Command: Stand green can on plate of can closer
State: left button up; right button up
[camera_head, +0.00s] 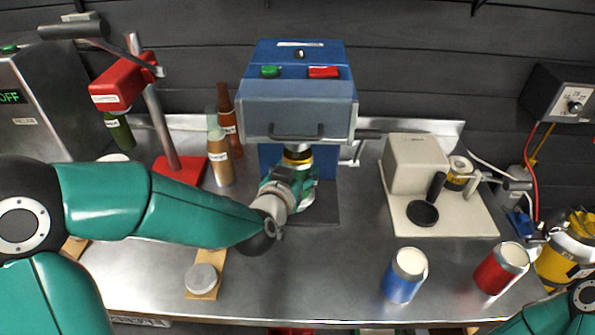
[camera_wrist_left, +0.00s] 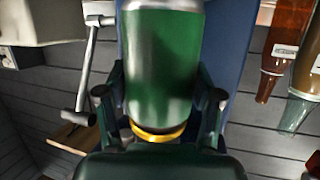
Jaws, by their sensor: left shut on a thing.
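The can closer (camera_head: 297,105) is the blue machine at the back middle of the bench, with a green and a red button. My left gripper (camera_head: 287,184) is under its head, shut on the green can (camera_head: 309,190). The can is mostly hidden by my gripper in the head view. In the left wrist view the green can (camera_wrist_left: 163,65) fills the middle between the two fingers, with a gold ring (camera_wrist_left: 158,132) at its end. The closer's plate is hidden, so I cannot tell whether the can touches it. My right gripper is not in view.
A blue can (camera_head: 404,277) and a red can (camera_head: 500,268) stand at the front right. A white device (camera_head: 415,165) stands right of the closer. Bottles (camera_head: 221,160) and a red stand (camera_head: 181,168) are on the left. A grey disc (camera_head: 201,278) lies at the front left.

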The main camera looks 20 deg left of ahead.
pick_arm(q)
jog(key=o, duration=1)
